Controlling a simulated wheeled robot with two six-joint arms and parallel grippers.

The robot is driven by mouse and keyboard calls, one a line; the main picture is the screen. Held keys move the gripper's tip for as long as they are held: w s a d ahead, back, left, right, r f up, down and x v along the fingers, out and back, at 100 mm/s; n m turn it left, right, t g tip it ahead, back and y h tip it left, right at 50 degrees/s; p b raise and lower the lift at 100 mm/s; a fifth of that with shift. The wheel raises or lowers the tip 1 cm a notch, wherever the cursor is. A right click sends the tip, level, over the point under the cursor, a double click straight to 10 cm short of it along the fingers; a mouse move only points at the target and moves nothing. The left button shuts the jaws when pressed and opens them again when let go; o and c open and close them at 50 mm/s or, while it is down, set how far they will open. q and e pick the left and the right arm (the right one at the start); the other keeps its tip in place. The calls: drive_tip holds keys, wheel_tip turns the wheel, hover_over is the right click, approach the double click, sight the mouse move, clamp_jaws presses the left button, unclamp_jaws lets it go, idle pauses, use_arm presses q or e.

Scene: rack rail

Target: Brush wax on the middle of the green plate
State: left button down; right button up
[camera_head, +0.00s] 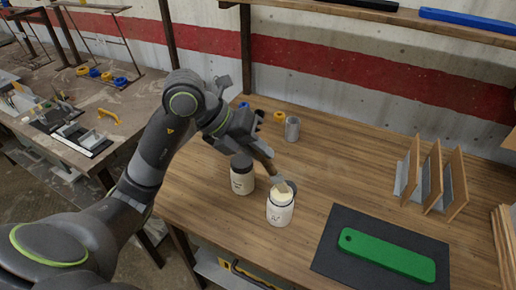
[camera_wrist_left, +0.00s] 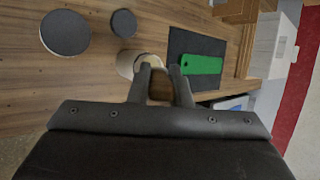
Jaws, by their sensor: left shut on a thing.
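My left gripper (camera_head: 262,152) is shut on a brush (camera_head: 266,163) with a brown handle, which points down to the open white jar (camera_head: 280,214). The brush head is at the jar's mouth, over pale wax; whether it touches the wax I cannot tell. In the left wrist view the gripper (camera_wrist_left: 160,84) has its fingers in front of the jar (camera_wrist_left: 124,63), partly hiding it. The green plate (camera_head: 387,255) lies flat on a dark mat (camera_head: 335,262) at the front right; it also shows in the left wrist view (camera_wrist_left: 203,65). My right gripper is not in view.
A white jar with a dark lid (camera_head: 242,178) stands left of the open jar. A grey cup (camera_head: 292,129) and a yellow roll (camera_head: 280,116) stand behind. A rack with upright wooden panels (camera_head: 432,178) is at the right. Bare table lies between jar and mat.

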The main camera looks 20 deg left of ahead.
use_arm(q)
drive_tip(key=shift+f+b, duration=0.5)
drive_tip(key=shift+b, duration=0.05)
idle(0.4)
drive_tip(key=shift+s, duration=0.1)
idle(1.3)
drive_tip(key=shift+r+p, duration=2.45)
drive_tip(key=shift+r, duration=1.05)
